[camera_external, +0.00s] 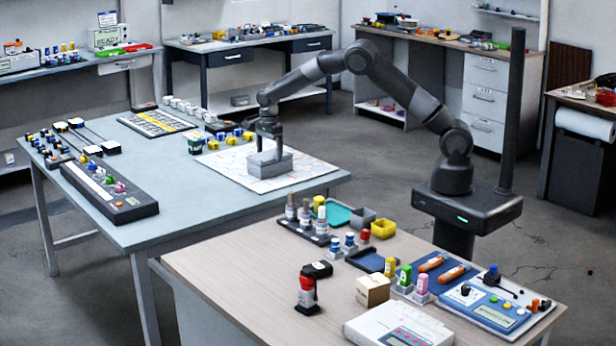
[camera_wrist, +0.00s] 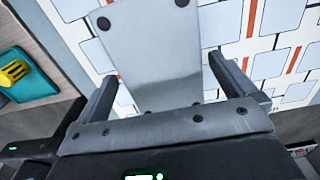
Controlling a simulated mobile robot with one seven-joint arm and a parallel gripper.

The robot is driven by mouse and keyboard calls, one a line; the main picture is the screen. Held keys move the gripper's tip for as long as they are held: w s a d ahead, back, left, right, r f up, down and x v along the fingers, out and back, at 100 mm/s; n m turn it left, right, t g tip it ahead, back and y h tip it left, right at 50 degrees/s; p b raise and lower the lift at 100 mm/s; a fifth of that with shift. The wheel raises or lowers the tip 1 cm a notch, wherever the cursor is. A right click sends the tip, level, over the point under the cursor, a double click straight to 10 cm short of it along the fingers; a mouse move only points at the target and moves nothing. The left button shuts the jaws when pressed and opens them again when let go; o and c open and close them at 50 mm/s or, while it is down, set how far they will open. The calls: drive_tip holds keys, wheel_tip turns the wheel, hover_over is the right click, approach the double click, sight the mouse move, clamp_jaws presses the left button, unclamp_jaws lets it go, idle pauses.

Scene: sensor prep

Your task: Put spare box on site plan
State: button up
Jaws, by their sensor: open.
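The spare box, a light grey block (camera_external: 270,164), appears to rest flat on the site plan (camera_external: 222,166), a pale sheet with printed lines on the blue-grey table. In the wrist view its grey face with dark corner dots (camera_wrist: 150,45) lies over the printed sheet (camera_wrist: 285,30). My gripper (camera_external: 268,148) is right above the box, pointing down. In the wrist view my gripper (camera_wrist: 162,66) is open, with one finger on each side of the box. Gaps show beside the fingers there; exact contact is hard to tell.
Yellow-and-blue blocks (camera_external: 238,134) stand just behind the plan. A dark panel with coloured knobs (camera_external: 108,190) lies at the table's left. The nearer wooden table (camera_external: 225,255) holds bottles, trays and a cardboard box (camera_external: 373,290). Bare tabletop (camera_external: 185,205) lies front-left of the plan.

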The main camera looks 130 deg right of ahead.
sight(270, 155)
wheel_tip(270, 155, up, 8)
drive_tip(key=shift+f, duration=0.1)
drive_tip(key=w+a+r+n+t, duration=0.1)
drive_tip(key=w+a+r+n, duration=0.1)
drive_tip(key=a+r+n, duration=0.65)
drive_tip(key=w+a+r+n+t, duration=0.1)
drive_tip(key=w+a+r+n, duration=0.15)
drive_tip(key=a, duration=1.15)
drive_tip(key=w+a+r+n+t, duration=0.1)
drive_tip(key=w+a+r+n, duration=0.1)
drive_tip(key=a+r+n, duration=0.7)
drive_tip(key=s+a+n+t, duration=0.1)
drive_tip(key=s+a+n, duration=0.25)
drive_tip(key=a, duration=0.55)
drive_tip(key=s+a+n, duration=0.3)
drive_tip(key=s+a, duration=0.1)
drive_tip(key=a, duration=0.5)
drive_tip(key=s+a+f+n+t, duration=0.1)
drive_tip(key=s+a+f+n, duration=0.2)
drive_tip(key=s+a+n, duration=0.6)
drive_tip(key=shift+s+a+f+t, duration=0.2)
drive_tip(key=shift+a+t, duration=0.05)
drive_tip(key=shift+t, duration=0.05)
